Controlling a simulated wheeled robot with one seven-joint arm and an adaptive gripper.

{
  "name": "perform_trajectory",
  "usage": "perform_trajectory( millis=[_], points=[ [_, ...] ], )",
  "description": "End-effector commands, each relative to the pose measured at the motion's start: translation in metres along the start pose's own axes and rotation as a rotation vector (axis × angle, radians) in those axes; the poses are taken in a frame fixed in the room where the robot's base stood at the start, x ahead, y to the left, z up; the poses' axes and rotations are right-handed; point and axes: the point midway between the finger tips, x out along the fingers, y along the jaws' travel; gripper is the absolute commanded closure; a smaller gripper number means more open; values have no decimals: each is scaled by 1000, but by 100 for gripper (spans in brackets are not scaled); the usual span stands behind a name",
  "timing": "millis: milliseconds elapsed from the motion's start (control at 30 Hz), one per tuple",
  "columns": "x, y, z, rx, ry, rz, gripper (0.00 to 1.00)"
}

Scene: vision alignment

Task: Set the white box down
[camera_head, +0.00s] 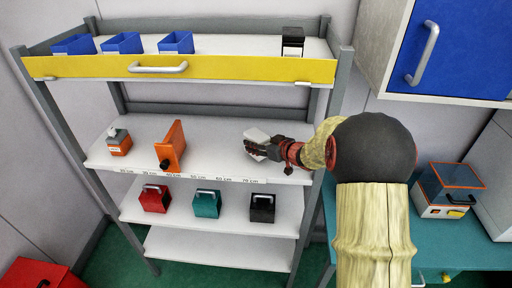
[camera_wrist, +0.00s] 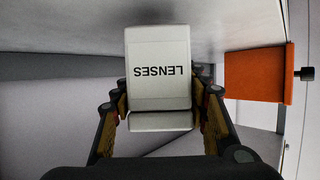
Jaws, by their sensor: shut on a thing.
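The white box (camera_wrist: 158,70) is labelled "LENSES", printed upside down in the wrist view. It also shows in the head view (camera_head: 257,135) at the right part of the middle shelf (camera_head: 215,140). My gripper (camera_head: 262,147) reaches in from the right and is shut on the white box, with one finger on each side of it in the wrist view (camera_wrist: 160,110). The box is at or just above the shelf surface; whether it touches cannot be told. Its underside is hidden.
An orange bracket (camera_head: 171,146) and an orange-and-grey device (camera_head: 119,142) stand left on the same shelf. Free shelf lies between bracket and box. The yellow-fronted upper shelf (camera_head: 180,68) is above. Red, teal and black boxes (camera_head: 262,208) sit below. A shelf post (camera_head: 327,120) is right.

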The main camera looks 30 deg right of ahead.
Motion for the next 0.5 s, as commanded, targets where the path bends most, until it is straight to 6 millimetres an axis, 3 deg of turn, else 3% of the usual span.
perform_trajectory(
  millis=[100,467,500],
  points=[
    [6,0,14,1,0,-1,85],
    [7,0,18,1,0,-1,85],
    [8,0,19,1,-1,-1,55]
  ],
)
